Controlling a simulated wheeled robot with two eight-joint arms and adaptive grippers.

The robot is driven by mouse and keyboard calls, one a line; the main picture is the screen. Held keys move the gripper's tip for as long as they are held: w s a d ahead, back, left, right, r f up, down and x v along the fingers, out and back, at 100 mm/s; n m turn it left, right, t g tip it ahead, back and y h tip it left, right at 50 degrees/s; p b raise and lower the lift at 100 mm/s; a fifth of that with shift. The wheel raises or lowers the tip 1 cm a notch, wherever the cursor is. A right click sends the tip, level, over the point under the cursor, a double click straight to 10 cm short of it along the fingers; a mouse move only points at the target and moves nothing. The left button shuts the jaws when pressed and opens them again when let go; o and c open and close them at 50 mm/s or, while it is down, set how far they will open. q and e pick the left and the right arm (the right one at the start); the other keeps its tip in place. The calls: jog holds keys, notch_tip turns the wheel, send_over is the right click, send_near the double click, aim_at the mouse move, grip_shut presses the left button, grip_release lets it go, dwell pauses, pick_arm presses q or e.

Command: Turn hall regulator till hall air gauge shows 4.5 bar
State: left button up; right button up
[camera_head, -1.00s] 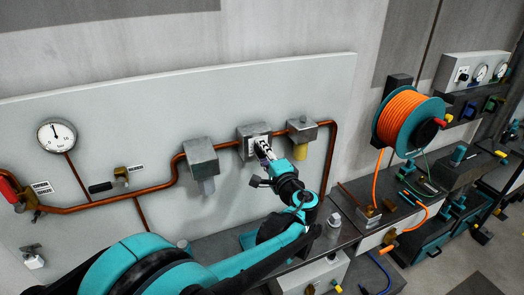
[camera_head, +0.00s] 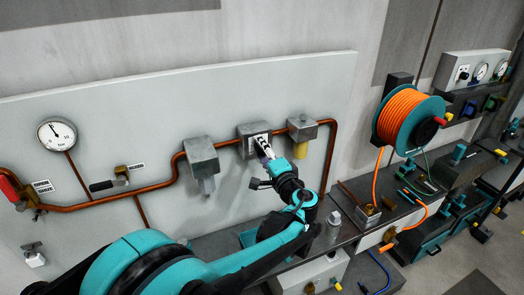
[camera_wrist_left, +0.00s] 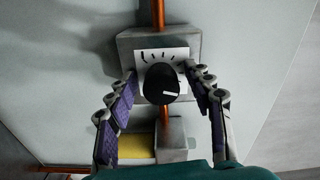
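The hall regulator (camera_head: 254,136) seems to be the grey box with a white dial plate on the copper pipe. In the left wrist view, its black knob (camera_wrist_left: 161,84) has a white mark pointing right, with scale ticks above. My left gripper (camera_head: 265,151) is at the regulator; its fingers (camera_wrist_left: 163,85) stand either side of the knob with visible gaps. It is open and holds nothing. The hall air gauge (camera_head: 57,133) seems to be the round white dial at the left; its needle points near the top, too small to read exactly. My right gripper is not in view.
Grey filter units (camera_head: 201,155) and (camera_head: 302,129) flank the regulator on the pipe. A black-handled valve (camera_head: 102,186) and a red-handled one are at the left. An orange hose reel (camera_head: 404,117) and a cluttered bench (camera_head: 315,243) are at the right.

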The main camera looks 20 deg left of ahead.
pick_arm(q)
jog(key=v, duration=1.2)
jog(key=shift+d, duration=0.1)
dwell(0.5)
